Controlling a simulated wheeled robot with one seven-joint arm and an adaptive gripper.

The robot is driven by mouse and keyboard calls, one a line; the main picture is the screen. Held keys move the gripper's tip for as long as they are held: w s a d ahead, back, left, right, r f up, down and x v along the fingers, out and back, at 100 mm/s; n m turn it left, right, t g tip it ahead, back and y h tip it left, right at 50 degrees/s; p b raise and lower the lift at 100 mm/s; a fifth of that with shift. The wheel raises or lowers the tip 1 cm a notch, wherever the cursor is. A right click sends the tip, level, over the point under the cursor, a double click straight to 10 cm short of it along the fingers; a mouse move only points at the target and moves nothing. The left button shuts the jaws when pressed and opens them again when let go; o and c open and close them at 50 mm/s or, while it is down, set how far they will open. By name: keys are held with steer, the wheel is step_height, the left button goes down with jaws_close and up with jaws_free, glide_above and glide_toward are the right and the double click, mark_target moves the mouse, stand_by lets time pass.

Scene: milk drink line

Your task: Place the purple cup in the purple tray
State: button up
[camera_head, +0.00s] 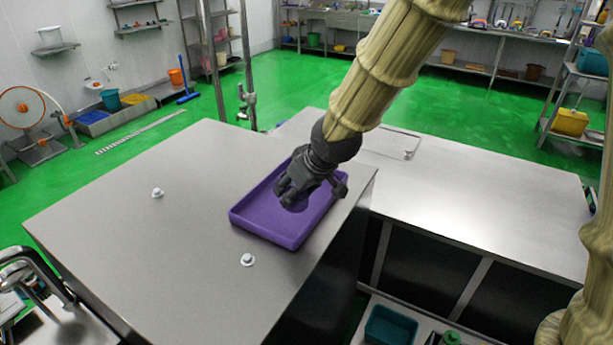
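The purple tray (262,218) lies on the grey metal table, near its right edge. My dark gripper (292,192) reaches down over the tray from the upper right. A darker purple patch (296,207) shows just under the fingers. I cannot tell whether it is the purple cup or a shadow on the tray floor. No purple cup shows clearly elsewhere. The fingers overlap in this view, so their opening and anything between them are hidden.
The grey table (150,240) is mostly bare, with two small white fittings (157,193) (247,260) on it. A second metal counter (480,215) adjoins at the right. A metal post (247,70) rises behind the table. A teal bin (390,325) sits low at the front.

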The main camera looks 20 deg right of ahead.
steer(key=w+d+p, duration=0.1)
steer(key=w, duration=0.1)
steer(key=w+d+p, duration=0.1)
steer(key=w+d, duration=0.1)
steer(key=w, duration=0.1)
steer(key=w+d+f+p, duration=0.1)
steer(key=w, duration=0.1)
steer(key=shift+w+d, duration=0.15)
steer(key=shift+d, duration=0.15)
steer(key=shift+w+d+f+p, duration=0.25)
steer(key=shift+w+d+p, duration=0.1)
steer(key=shift+w, duration=0.25)
steer(key=shift+a+f+p, duration=0.1)
steer(key=shift+f+p, duration=0.6)
steer(key=shift+f, duration=0.95)
steer(key=shift+s, duration=0.1)
steer(key=shift+f, duration=0.1)
steer(key=o, duration=1.2)
steer(key=shift+o, duration=0.4)
